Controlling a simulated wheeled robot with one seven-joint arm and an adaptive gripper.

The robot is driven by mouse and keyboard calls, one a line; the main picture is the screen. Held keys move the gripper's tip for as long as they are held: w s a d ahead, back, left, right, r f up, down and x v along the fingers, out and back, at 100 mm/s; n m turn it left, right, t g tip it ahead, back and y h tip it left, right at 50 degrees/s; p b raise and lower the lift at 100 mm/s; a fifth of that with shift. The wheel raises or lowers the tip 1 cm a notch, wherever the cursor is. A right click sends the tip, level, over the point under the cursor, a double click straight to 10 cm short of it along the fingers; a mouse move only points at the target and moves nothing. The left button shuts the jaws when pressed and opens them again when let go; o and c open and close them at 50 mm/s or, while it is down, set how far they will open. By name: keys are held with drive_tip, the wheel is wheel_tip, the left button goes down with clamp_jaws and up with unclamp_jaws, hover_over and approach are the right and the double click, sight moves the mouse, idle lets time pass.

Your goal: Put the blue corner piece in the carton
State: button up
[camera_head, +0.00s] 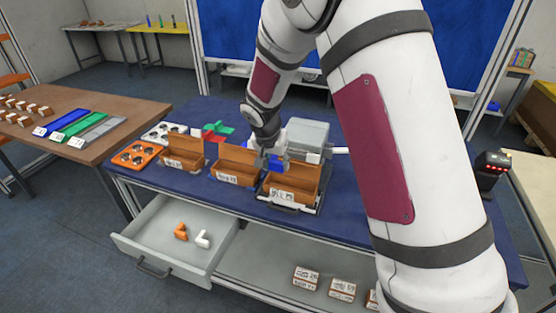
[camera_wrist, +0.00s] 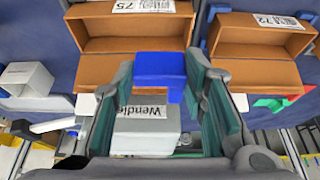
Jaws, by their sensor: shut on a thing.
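My gripper (camera_head: 268,158) is shut on the blue corner piece (camera_head: 277,163). In the wrist view the blue corner piece (camera_wrist: 160,68) sits between the fingertips (camera_wrist: 165,72), its bent end pointing down. Three open brown cartons with white labels stand along the table's front: a left one (camera_head: 181,165), a middle one (camera_head: 234,180) and a right one (camera_head: 288,196) on a dark tray. The piece is held at the back left of the right carton; its exact height is unclear. The wrist view shows two cartons, (camera_wrist: 128,42) and (camera_wrist: 258,72).
A grey box (camera_head: 308,134), labelled in the wrist view (camera_wrist: 145,128), stands behind the right carton. Orange (camera_head: 133,154) and white (camera_head: 160,130) holed trays are at left. The open drawer (camera_head: 160,238) holds an orange piece (camera_head: 181,232) and a white piece (camera_head: 203,239).

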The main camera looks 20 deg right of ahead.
drive_tip(key=shift+w+d+f, duration=0.1)
drive_tip(key=shift+w+f, duration=0.05)
drive_tip(key=shift+f, duration=0.15)
drive_tip(key=shift+f+b, duration=0.9)
drive_tip(key=shift+f, duration=1.6)
drive_tip(key=o, duration=0.9)
drive_tip(key=shift+r, duration=0.1)
drive_tip(key=shift+v, duration=5.95)
